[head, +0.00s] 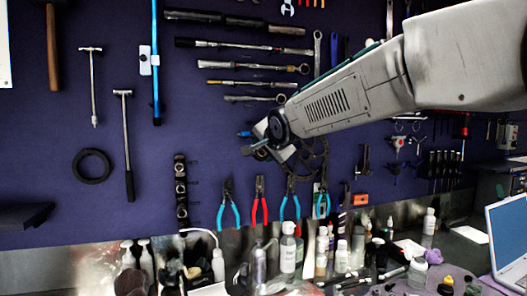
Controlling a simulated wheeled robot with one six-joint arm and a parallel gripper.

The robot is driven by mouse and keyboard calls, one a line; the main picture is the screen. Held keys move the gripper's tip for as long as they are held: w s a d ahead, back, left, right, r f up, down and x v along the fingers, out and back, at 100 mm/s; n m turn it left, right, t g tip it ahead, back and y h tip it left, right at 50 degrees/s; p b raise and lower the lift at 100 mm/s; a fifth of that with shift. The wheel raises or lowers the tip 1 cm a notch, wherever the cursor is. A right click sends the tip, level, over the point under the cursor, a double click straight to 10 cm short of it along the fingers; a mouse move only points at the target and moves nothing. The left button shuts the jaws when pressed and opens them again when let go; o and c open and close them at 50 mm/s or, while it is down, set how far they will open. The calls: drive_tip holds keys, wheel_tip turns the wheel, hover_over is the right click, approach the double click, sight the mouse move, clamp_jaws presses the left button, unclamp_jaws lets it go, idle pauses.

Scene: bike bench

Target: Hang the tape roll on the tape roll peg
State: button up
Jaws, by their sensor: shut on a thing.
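My gripper (262,147) is in the middle of the head view, in front of the tool wall, at the end of my arm, which reaches in from the upper right. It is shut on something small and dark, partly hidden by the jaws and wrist. I cannot make out its outline well enough to be sure it is the tape roll. A black ring (77,166) is flat against the wall at the left, well apart from my gripper. I cannot pick out the tape roll peg with certainty.
Pliers (260,203) hang below my gripper, and long-handled tools (235,46) hang above it. Bottles (288,250) crowd the bench below. A laptop (509,238) stands at the right. The wall between the black ring and my gripper is partly bare.

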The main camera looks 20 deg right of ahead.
drive_tip(key=o, duration=1.1)
drive_tip(key=shift+c, duration=0.2)
drive_tip(key=shift+s, duration=0.1)
drive_tip(key=v, duration=0.8)
drive_tip(key=s+d+f+n+g, duration=0.2)
drive_tip(key=s+f+n+g, duration=0.4)
drive_tip(key=s+f, duration=0.5)
drive_tip(key=s+f+n+g, duration=0.2)
drive_tip(key=s+f, duration=0.5)
drive_tip(key=s, duration=0.5)
drive_tip(key=s+f+n+g, duration=0.2)
drive_tip(key=s+f+g, duration=0.2)
drive_tip(key=s, duration=0.9)
wheel_tip(320, 180, down, 3)
drive_tip(key=shift+s+d+r+n, duration=0.1)
drive_tip(key=shift+s+d+n, duration=0.25)
drive_tip(key=shift+d+n, duration=0.1)
